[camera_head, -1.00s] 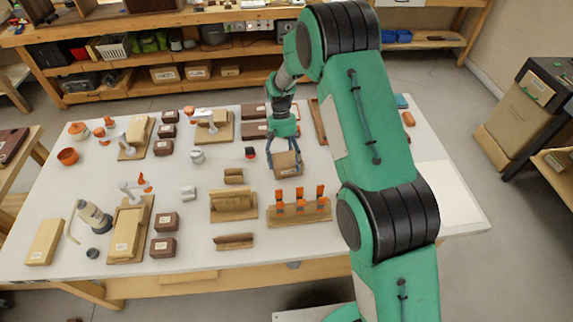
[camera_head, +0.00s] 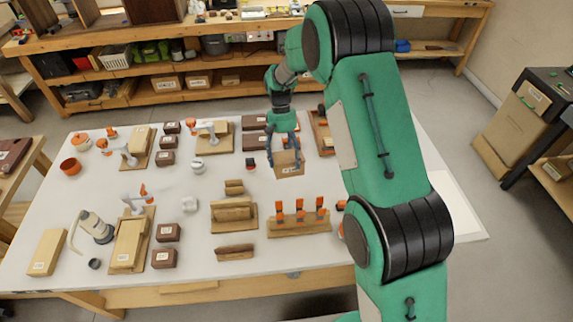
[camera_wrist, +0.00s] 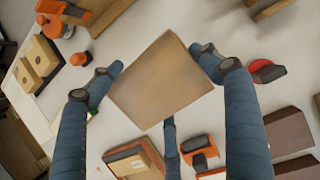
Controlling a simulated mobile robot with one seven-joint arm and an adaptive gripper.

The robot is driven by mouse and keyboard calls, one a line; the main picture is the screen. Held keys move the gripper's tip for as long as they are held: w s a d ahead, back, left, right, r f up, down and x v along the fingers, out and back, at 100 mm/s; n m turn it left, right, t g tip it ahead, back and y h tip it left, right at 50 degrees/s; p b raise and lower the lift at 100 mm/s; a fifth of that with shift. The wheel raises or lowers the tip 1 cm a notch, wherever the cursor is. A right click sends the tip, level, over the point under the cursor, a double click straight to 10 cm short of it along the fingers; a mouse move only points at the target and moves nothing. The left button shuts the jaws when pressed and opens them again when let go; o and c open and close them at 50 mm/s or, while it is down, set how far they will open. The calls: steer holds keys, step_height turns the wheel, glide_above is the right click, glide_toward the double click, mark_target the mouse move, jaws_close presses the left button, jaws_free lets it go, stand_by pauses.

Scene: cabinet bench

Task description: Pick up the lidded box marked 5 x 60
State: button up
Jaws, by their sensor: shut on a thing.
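A tan-brown box (camera_head: 289,168) with a small pale label hangs from my gripper (camera_head: 285,153) over the back middle of the white table. The label's marking is too small to read. The box appears raised clear of the tabletop. Its underside is hidden.
A rack with orange clamps (camera_head: 299,222) stands in front of the box. A small red-and-black thing (camera_head: 250,164) lies left of it. Dark brown boxes (camera_head: 255,140) stand behind. Orange-armed toggle clamps and more boxes crowd the left. The white tabletop (camera_head: 320,180) is bare just below the box.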

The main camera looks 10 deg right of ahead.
steer(key=shift+r, duration=1)
